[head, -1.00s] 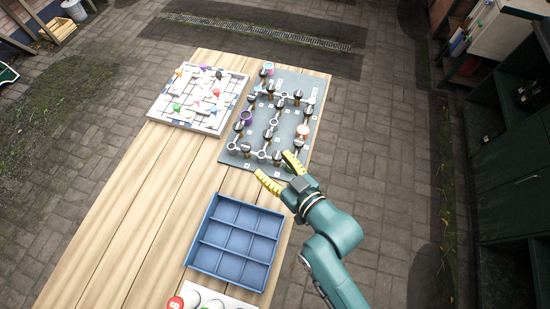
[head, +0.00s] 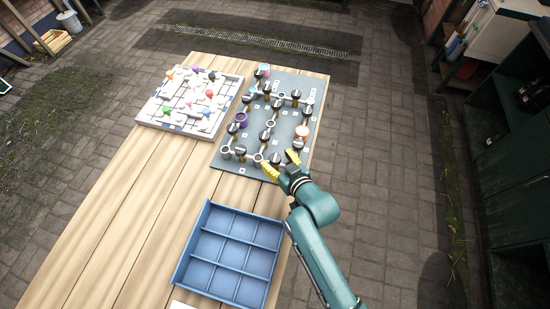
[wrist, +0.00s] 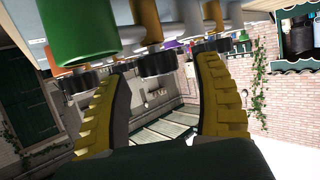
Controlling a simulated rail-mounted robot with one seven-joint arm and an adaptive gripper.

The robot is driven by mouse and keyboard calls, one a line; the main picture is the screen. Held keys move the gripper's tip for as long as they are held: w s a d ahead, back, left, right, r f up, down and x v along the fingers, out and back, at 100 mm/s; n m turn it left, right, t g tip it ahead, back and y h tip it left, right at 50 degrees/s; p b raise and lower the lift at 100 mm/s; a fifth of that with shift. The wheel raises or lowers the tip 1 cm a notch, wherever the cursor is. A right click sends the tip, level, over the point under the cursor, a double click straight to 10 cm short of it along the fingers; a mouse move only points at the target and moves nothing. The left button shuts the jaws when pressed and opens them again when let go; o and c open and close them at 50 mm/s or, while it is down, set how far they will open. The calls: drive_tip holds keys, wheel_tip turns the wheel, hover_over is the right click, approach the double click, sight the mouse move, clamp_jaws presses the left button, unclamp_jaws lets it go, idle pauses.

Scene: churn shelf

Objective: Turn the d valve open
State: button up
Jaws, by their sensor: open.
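The grey valve board (head: 245,172) lies at the far right end of the wooden table, with pipes and several black-topped valves. Its small labels are too small to read, so I cannot tell which valve is d. My gripper (head: 281,164) is open at the board's near right corner, its yellow fingers spread and holding nothing. In the wrist view, which looks upside down, a dark valve knob (wrist: 156,66) on an orange stem shows beyond and between the fingers (wrist: 165,95). I cannot tell whether they touch it. A green cylinder (wrist: 78,32) is at upper left there.
A white board with coloured pieces (head: 172,123) lies left of the valve board. A blue compartment tray (head: 185,262) stands nearer, seemingly empty. The wooden table (head: 120,210) is clear on its left. Neighbouring valves and pipes crowd the gripper.

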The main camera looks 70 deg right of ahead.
drive_tip(key=shift+x, duration=0.85)
drive_tip(key=c, duration=1.2)
drive_tip(key=shift+f, duration=0.1)
